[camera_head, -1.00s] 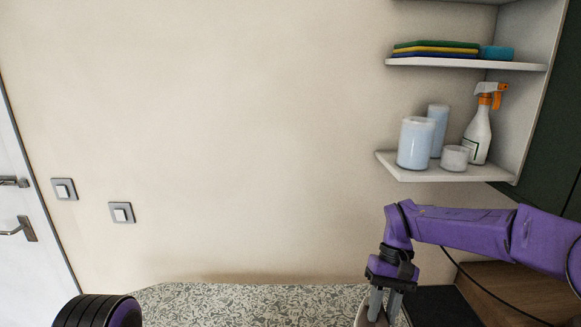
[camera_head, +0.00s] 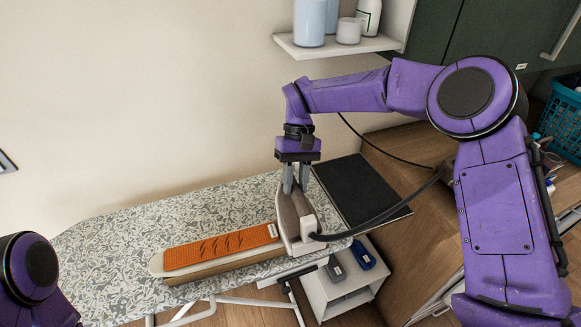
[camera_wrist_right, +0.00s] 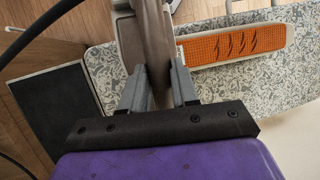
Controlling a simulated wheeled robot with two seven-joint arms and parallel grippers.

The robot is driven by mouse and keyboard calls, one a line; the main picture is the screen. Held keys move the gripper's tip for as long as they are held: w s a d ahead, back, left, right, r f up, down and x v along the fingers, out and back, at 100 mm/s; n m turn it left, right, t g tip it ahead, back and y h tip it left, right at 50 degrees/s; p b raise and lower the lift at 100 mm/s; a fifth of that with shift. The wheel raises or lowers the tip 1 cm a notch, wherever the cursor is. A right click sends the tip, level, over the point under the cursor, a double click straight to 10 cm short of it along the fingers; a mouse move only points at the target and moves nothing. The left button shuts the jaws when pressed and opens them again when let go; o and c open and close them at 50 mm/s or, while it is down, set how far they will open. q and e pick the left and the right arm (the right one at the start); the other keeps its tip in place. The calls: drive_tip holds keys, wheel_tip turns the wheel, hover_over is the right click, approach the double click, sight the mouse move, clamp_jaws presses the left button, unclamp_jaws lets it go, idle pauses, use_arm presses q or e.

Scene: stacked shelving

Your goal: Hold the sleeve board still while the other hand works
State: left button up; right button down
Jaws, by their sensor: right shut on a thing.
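The sleeve board (camera_head: 205,258) lies on the patterned ironing board (camera_head: 115,250), with an orange slotted cover on top and a pale left end. Its orange top also shows in the right wrist view (camera_wrist_right: 236,44). My right gripper (camera_head: 295,187) is shut on the beige-grey iron (camera_head: 293,222), which stands at the sleeve board's right end. I cannot tell whether iron and sleeve board touch. In the right wrist view the fingers (camera_wrist_right: 158,85) straddle the iron's handle (camera_wrist_right: 153,45). My left arm shows at the lower left, but its gripper is out of view.
A dark cord (camera_head: 385,222) runs from the iron past my right arm. A black mat (camera_head: 362,190) lies right of the ironing board. A wall shelf (camera_head: 330,46) with containers hangs above my right forearm. The ironing board's left part is clear.

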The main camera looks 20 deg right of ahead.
drive_tip(key=shift+s+a+r, duration=0.2)
drive_tip(key=shift+a, duration=0.25)
drive_tip(key=shift+a+r+n+h, duration=0.55)
drive_tip(key=shift+a+r+n, duration=0.85)
drive_tip(key=shift+a+r, duration=2.6)
drive_tip(key=shift+a+r+n+h, duration=0.55)
drive_tip(key=shift+a+r+n, duration=1.4)
drive_tip(key=shift+a, duration=3.5)
drive_tip(key=shift+s+f+m+g, duration=0.15)
drive_tip(key=shift+f+m, duration=0.15)
drive_tip(key=shift+f, duration=0.45)
drive_tip(key=shift+s+f+m+g, duration=0.15)
drive_tip(key=shift+f+m, duration=0.1)
drive_tip(key=shift+f, duration=0.5)
